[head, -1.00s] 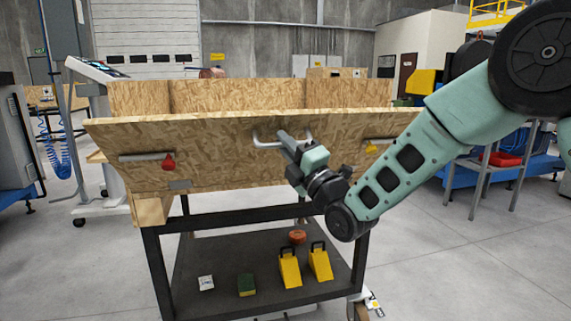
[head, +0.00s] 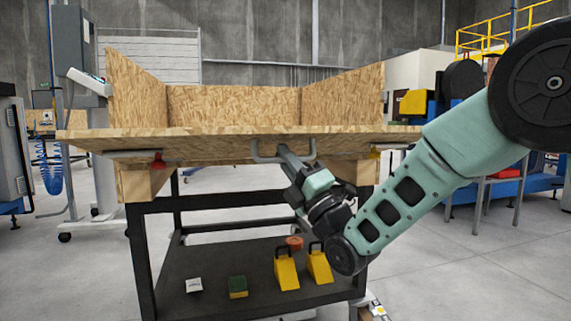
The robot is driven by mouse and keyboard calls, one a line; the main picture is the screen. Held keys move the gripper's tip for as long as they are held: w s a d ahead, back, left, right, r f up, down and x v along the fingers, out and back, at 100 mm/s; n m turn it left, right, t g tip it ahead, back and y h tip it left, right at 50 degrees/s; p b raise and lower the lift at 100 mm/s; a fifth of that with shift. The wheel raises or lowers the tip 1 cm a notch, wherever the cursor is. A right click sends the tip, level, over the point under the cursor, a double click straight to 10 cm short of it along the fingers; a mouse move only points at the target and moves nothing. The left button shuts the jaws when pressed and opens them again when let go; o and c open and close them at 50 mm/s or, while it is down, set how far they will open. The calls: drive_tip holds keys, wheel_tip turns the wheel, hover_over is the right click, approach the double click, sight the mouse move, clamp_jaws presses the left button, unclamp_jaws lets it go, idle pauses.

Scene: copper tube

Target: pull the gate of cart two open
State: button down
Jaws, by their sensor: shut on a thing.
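The cart's gate (head: 215,143) is a wooden panel, swung down to near level, its front edge facing me in the head view. A grey handle (head: 257,152) sits at the middle of the gate. My gripper (head: 287,154) is shut on the handle, its fingers partly hidden behind the handle and wrist. A red-tipped latch (head: 157,160) is at the gate's left and a yellow-tipped latch (head: 374,154) at its right. Behind the gate stand the wooden side and back walls (head: 235,107) of the cart's box.
The dark lower shelf (head: 200,265) holds two yellow wedges (head: 286,272), a green and yellow block (head: 238,287), a white card (head: 194,285) and an orange round thing (head: 294,243). A console (head: 88,90) stands at left. Grey floor is clear at front left.

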wheel_tip(320, 180, down, 6)
drive_tip(key=b, duration=0.4)
drive_tip(key=shift+b, duration=0.35)
drive_tip(key=c, duration=1.5)
unclamp_jaws()
drive_tip(key=shift+o, duration=0.2)
drive_tip(key=shift+r, duration=0.1)
drive_tip(key=b+v, duration=0.3)
drive_tip(key=v, duration=1.4)
drive_tip(key=shift+d+f, duration=0.15)
drive_tip(key=shift+f, duration=0.3)
